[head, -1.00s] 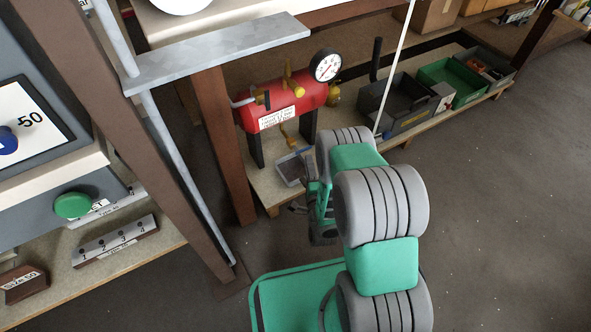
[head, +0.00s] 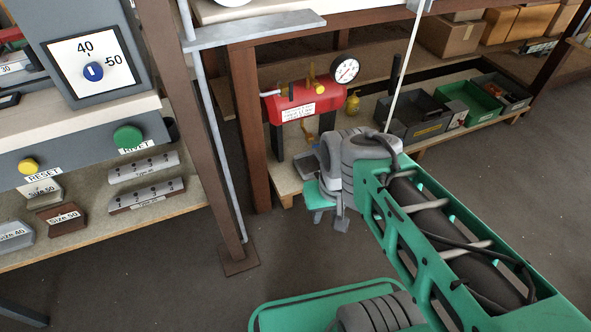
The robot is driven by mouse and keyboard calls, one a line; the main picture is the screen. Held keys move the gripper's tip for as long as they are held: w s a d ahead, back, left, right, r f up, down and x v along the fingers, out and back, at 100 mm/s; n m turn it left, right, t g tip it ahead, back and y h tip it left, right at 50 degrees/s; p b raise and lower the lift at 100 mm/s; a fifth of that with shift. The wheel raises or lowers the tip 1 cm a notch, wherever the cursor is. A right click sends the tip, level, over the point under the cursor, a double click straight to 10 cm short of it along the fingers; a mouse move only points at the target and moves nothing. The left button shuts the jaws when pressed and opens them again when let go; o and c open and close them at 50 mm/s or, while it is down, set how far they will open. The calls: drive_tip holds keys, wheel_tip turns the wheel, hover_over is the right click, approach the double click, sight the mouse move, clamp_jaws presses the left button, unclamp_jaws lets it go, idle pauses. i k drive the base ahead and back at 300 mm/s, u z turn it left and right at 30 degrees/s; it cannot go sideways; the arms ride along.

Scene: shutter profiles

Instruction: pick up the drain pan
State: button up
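The drain pan (head: 305,163) is a small shallow grey tray on the low shelf, below the red tank (head: 308,108) with the round gauge. Only a sliver of it shows, just left of my wrist, and my arm hides the rest. My gripper (head: 328,212) points down at the shelf's front edge, in front of the pan. Its green and grey parts show, but the fingers are too small and overlapped to tell whether they are open. I cannot tell whether it touches the pan.
Brown posts (head: 249,130) stand left of the tank. Dark and green bins (head: 472,103) sit on the shelf to the right. A bench with a dial box (head: 95,70) and labelled blocks stands at the left. Floor (head: 200,290) is clear in front.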

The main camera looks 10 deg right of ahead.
sight(308, 164)
drive_tip(key=u, duration=2.5)
drive_tip(key=k, duration=0.75)
drive_tip(key=z, duration=1.1)
drive_tip(key=i, duration=0.95)
